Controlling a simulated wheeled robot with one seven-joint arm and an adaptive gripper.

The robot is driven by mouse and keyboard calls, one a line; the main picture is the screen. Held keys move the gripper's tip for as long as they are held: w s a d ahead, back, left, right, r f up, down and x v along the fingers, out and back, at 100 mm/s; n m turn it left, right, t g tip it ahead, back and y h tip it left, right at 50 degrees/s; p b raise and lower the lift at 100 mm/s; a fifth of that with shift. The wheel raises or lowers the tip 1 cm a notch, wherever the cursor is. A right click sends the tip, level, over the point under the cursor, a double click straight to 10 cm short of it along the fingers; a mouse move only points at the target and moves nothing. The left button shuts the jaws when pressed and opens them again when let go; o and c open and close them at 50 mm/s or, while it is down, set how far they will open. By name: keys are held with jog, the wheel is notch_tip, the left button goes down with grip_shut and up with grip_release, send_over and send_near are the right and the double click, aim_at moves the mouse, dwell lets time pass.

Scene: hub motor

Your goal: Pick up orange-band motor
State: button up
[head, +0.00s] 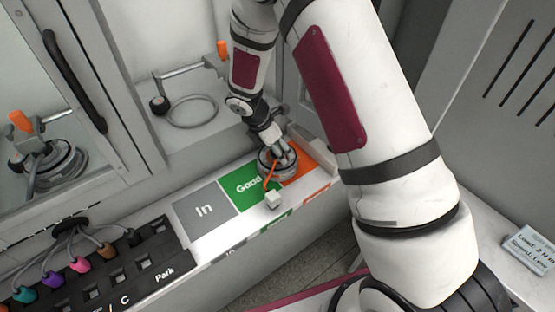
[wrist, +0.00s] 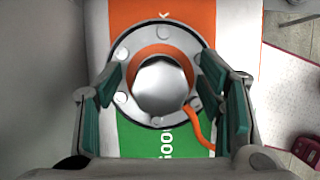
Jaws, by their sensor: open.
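The orange-band motor (wrist: 160,85) is a round grey hub motor with a domed centre, a bolted flange, an orange arc on top and an orange cable. In the head view the motor (head: 278,166) sits across the border of the green "Good" field (head: 240,184) and the orange field (head: 304,163). Its cable runs to a white plug (head: 273,199) at the shelf's front edge. My gripper (head: 282,153) is over the motor from above. In the wrist view my gripper (wrist: 167,98) is open, its green-padded fingers on either side of the motor. Whether the pads touch it is unclear.
The grey "In" field (head: 204,208) is empty. A black socket panel (head: 110,262) with several coloured plugs lies at the lower left. Behind the shelf, a bay holds a fixture with an orange handle (head: 223,48); another motor (head: 55,165) sits in the left bay.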

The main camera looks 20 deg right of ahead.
grip_shut()
jog(key=shift+r, duration=0.1)
